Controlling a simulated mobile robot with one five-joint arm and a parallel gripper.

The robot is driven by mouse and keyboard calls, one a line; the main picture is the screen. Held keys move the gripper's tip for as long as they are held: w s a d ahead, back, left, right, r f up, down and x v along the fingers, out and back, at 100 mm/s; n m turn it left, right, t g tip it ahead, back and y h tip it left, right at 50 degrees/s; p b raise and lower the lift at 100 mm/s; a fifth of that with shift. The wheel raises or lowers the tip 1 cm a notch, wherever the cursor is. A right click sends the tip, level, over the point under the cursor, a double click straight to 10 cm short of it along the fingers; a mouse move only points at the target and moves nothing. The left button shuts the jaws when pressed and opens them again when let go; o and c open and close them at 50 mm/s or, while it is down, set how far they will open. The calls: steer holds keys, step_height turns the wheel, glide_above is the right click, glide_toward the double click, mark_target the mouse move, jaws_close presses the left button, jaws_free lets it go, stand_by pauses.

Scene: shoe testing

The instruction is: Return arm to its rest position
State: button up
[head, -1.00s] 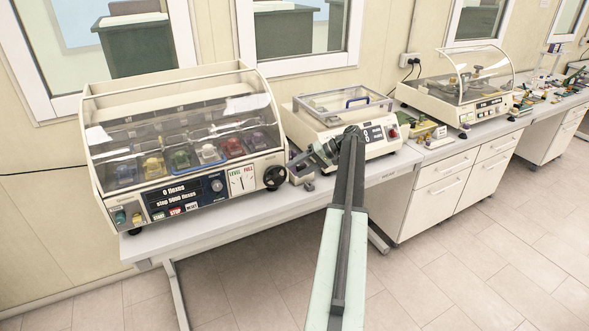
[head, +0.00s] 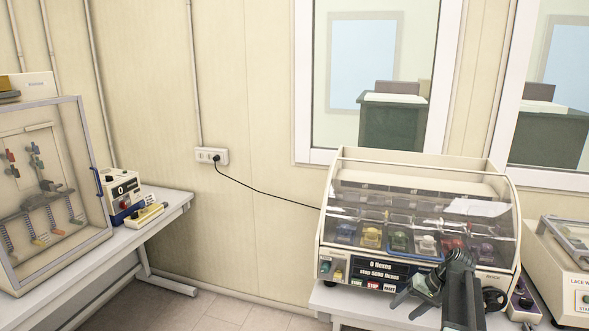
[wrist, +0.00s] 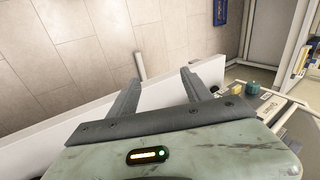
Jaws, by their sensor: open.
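My gripper (head: 408,302) shows at the lower right of the head view, in front of the flexing machine (head: 345,195). Its jaws are apart with nothing between them. In the wrist view the two fingers of my gripper (wrist: 160,78) stand apart, over a white bench edge and the tiled floor. My arm's dark upper part rises from the bottom of the head view and bends over toward the gripper. The arm hides part of the machine's front panel. I cannot tell the exact gap between the gripper and the panel.
The flexing machine has a clear curved cover over several coloured shoes and stands on a white bench (head: 325,301). Another machine (head: 570,262) stands to its right. At left, a bench (head: 150,222) carries a glazed cabinet (head: 48,190) and a small control box (head: 122,195). Floor shows between the benches.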

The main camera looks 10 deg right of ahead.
steer(key=s+a+f+n+g+h+b, duration=0.1)
steer(key=s+a, duration=0.4)
steer(key=a, duration=0.8)
steer(key=s+a+f+n+g+h+b, duration=0.1)
steer(key=s+a+f+n+h, duration=0.2)
steer(key=a, duration=0.9)
steer(key=shift+s+a+f+g+h, duration=0.35)
steer(key=shift+s+f+h, duration=0.3)
steer(key=shift+s, duration=0.3)
steer(key=shift+d, duration=0.1)
